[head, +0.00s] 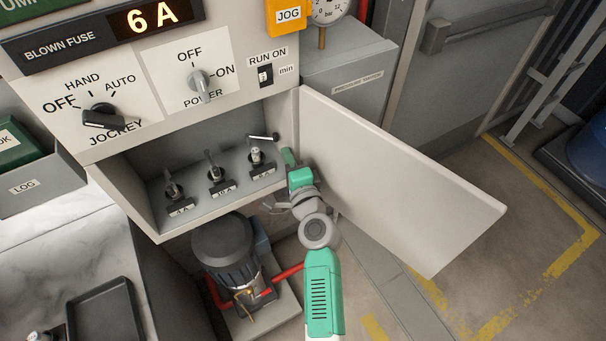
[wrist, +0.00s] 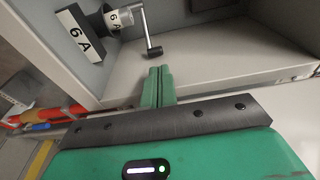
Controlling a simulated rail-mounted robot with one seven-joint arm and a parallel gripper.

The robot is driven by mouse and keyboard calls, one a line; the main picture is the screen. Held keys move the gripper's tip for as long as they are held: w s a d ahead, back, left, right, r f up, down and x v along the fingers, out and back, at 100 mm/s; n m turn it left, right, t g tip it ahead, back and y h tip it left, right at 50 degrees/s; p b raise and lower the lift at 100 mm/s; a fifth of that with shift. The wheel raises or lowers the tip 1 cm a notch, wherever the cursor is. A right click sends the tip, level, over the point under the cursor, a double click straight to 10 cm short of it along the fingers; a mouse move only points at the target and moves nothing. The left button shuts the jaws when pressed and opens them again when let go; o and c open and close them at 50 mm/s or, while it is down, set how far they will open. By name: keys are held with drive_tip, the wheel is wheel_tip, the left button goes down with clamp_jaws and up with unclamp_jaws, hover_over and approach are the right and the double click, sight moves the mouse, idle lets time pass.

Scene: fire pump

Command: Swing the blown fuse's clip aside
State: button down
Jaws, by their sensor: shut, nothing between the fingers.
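The panel display (head: 152,18) reads BLOWN FUSE 6 A. In the open compartment, the rightmost fuse (head: 256,157) sits in its holder; in the wrist view the fuse (wrist: 119,19) has a 6 A label. Its clip (head: 263,137) is a thin metal arm with a dark end, pointing right in the head view. In the wrist view the clip (wrist: 147,32) extends beside the fuse, its dark knob just above my fingertips. My gripper (head: 288,156) is shut and empty at the compartment's right edge, apart from the clip. In the wrist view its fingertips (wrist: 158,72) are together.
Two other fuses (head: 214,173) (head: 173,190) with raised clips stand left of it. The open door (head: 400,175) hangs close on the right of my arm. The compartment's wall and rim are close around the gripper. A pump motor (head: 222,245) stands below.

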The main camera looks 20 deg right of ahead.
drive_tip(key=s+d+p, duration=0.1)
drive_tip(key=s+d, duration=0.1)
drive_tip(key=s, duration=0.8)
drive_tip(key=shift+s, duration=0.25)
drive_tip(key=shift+d, duration=0.1)
